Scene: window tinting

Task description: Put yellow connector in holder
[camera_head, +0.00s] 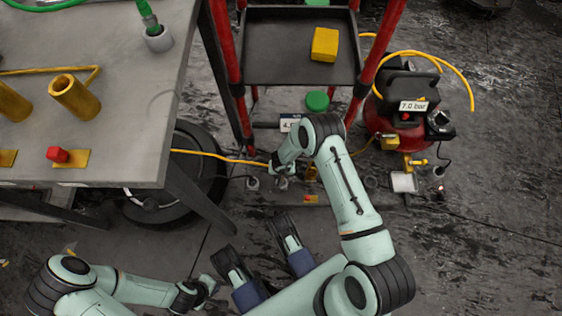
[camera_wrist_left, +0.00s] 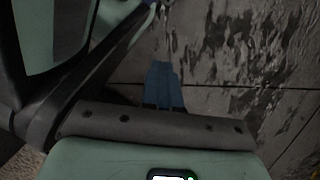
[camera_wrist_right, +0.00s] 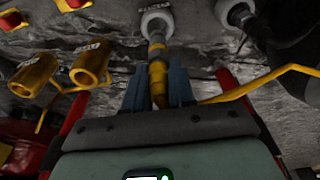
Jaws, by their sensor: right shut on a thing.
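My right gripper (camera_wrist_right: 157,92) is shut on the yellow connector (camera_wrist_right: 157,72), a banded yellow and metal piece between its blue fingers. The connector's metal tip meets a white ring-shaped holder (camera_wrist_right: 157,18) in the right wrist view. I cannot tell how deep the tip sits. In the head view my right gripper (camera_head: 281,172) is low in front of the red rack, and the connector is mostly hidden by it. A yellow hose (camera_head: 215,155) runs left from it. My left gripper (camera_head: 208,286) is shut and empty over the floor; its blue fingers (camera_wrist_left: 164,85) touch.
A second white ring (camera_wrist_right: 235,10) with a dark connector stands beside the first. Two yellow tubes (camera_wrist_right: 90,62) stand on the other side. A grey table (camera_head: 125,135), a tyre (camera_head: 205,190), a red-legged rack (camera_head: 262,75) and a red compressor (camera_head: 400,120) surround the spot.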

